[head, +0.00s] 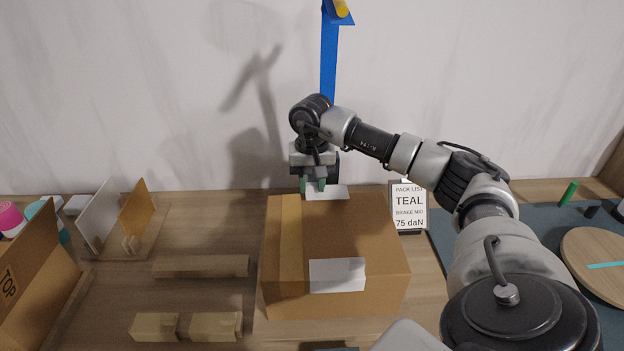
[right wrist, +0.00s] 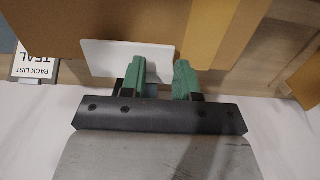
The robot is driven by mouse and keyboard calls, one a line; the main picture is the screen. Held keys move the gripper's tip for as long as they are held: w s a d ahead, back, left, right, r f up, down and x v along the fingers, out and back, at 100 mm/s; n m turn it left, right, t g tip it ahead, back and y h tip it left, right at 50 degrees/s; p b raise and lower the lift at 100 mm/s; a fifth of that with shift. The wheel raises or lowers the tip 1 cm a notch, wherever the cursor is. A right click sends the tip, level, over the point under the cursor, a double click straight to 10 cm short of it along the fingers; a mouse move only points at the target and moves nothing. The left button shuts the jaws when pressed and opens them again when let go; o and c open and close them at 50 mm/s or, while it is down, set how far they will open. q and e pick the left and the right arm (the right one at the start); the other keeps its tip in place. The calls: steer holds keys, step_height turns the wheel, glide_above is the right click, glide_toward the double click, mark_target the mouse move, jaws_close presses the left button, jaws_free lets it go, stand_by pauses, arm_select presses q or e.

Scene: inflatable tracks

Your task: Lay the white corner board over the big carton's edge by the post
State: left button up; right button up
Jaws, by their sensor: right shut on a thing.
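The big carton (head: 380,240) stands on the table with a tan strip (head: 291,240) running across its top. My right gripper (head: 313,186) is at the carton's far edge, in front of the blue post (head: 328,65). It is shut on a white corner board (head: 328,192), which lies at that far edge; the wrist view also shows the board (right wrist: 110,58) beside the green fingers (right wrist: 160,78). I cannot tell whether the board rests fully on the carton. Another white piece (head: 337,275) lies over the carton's near edge. My left gripper is not in view.
A pack list sign reading TEAL (head: 409,207) stands right of the carton. Wooden blocks (head: 200,266) lie left of it, with upright panels (head: 138,218) in a holder behind. A round wooden disc (head: 598,255) lies on the dark mat at right.

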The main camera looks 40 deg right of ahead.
steer(key=shift+f, duration=0.45)
steer(key=o, duration=1)
steer(key=shift+c, duration=0.2)
step_height(320, 180, up, 11)
steer(key=b, duration=0.2)
steer(key=shift+f, duration=0.15)
